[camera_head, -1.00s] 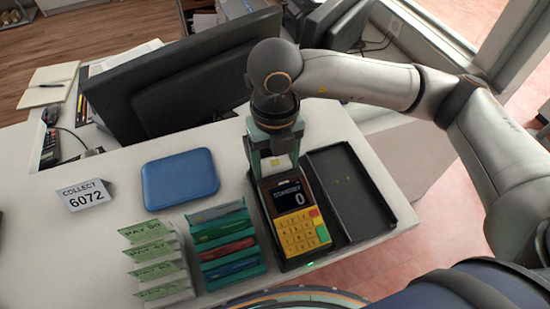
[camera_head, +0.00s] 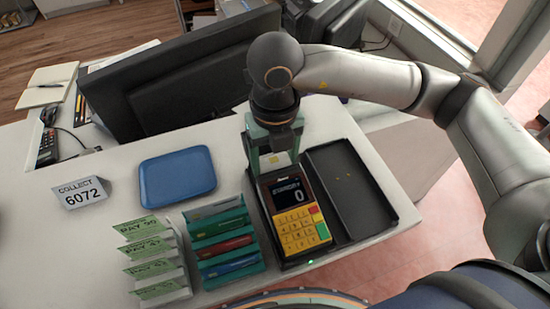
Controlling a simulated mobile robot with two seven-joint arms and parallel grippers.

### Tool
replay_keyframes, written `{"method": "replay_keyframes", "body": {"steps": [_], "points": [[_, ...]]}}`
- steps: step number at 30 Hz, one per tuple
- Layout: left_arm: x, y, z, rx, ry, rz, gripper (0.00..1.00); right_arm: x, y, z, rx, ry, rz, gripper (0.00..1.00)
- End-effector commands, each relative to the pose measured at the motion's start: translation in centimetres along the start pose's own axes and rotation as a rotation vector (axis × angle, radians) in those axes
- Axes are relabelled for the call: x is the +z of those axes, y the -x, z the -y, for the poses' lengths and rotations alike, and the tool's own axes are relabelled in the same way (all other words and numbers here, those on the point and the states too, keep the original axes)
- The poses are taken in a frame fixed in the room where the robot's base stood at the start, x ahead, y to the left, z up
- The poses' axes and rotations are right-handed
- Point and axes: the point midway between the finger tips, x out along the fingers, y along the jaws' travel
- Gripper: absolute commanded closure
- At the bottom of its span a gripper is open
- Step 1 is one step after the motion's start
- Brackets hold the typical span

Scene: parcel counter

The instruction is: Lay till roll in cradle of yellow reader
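The yellow reader (camera_head: 299,226) has a dark screen showing "STANDBY 0" and sits in a black holder on the right part of the counter. My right gripper (camera_head: 274,166) points down at the reader's far end, over where the screen begins. Its two greenish fingers stand apart. A pale patch with a small yellow mark shows between them, and I cannot tell whether this is the till roll or the white counter behind. I see no till roll clearly anywhere else. The cradle is not clear behind the fingers. My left gripper is not in view.
A black shallow tray (camera_head: 352,192) lies right of the reader. A green rack of cards (camera_head: 222,243) and green-topped slips (camera_head: 150,256) stand left of it. A blue tray (camera_head: 178,178), a "COLLECT 6072" sign (camera_head: 82,192) and a monitor (camera_head: 180,78) stand farther off.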

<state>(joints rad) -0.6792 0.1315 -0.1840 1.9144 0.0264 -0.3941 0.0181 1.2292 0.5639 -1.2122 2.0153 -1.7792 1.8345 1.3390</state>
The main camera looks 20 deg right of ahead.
Motion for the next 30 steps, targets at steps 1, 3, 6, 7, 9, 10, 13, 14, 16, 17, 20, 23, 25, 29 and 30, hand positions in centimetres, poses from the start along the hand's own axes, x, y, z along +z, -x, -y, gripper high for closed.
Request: {"method": "replay_keyframes", "body": {"steps": [1, 3, 6, 7, 9, 10, 13, 14, 16, 17, 20, 23, 25, 29, 30], "points": [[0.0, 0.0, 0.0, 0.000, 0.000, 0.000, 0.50, -0.5, -1.1, 0.0, -0.006, -0.002, -0.023, 0.00], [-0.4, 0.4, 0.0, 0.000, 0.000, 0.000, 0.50, -0.4, -0.6, 0.0, -0.006, -0.002, -0.023, 0.00], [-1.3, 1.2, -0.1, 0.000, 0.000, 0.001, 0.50, -0.4, 0.4, 0.1, -0.008, -0.003, -0.024, 0.00], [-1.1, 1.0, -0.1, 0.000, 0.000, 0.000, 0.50, -0.3, 0.7, 0.1, -0.008, -0.003, -0.020, 0.00], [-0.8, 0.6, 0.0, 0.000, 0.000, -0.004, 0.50, -0.2, 2.3, 0.0, -0.007, -0.002, -0.016, 0.00], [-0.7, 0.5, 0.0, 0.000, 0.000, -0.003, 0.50, -0.2, 3.1, 0.0, -0.006, -0.002, -0.014, 0.00], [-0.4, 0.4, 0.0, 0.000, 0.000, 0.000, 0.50, -0.1, 5.7, 0.0, -0.006, 0.001, -0.013, 0.00], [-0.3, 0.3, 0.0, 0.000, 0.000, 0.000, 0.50, -0.1, 6.5, -0.1, -0.006, 0.000, -0.012, 0.00], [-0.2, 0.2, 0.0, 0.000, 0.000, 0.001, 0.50, -0.1, 8.1, -0.1, -0.006, 0.000, -0.013, 0.00], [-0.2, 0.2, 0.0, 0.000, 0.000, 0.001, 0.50, -0.1, 8.8, -0.1, -0.005, 0.000, -0.012, 0.00], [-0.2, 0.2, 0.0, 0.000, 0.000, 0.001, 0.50, -0.1, 10.5, -0.1, -0.006, 0.001, -0.014, 0.00], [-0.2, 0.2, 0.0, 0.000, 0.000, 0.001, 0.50, -0.1, 11.6, -0.1, -0.006, 0.001, -0.015, 0.00], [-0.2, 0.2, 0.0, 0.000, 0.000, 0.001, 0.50, -0.1, 12.0, -0.1, -0.006, 0.001, -0.015, 0.00], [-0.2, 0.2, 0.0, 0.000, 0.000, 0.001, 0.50, -0.1, 12.4, -0.1, -0.006, 0.002, -0.017, 0.00], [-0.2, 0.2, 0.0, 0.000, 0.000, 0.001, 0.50, -0.1, 12.4, -0.1, -0.006, 0.002, -0.017, 0.00]]}}
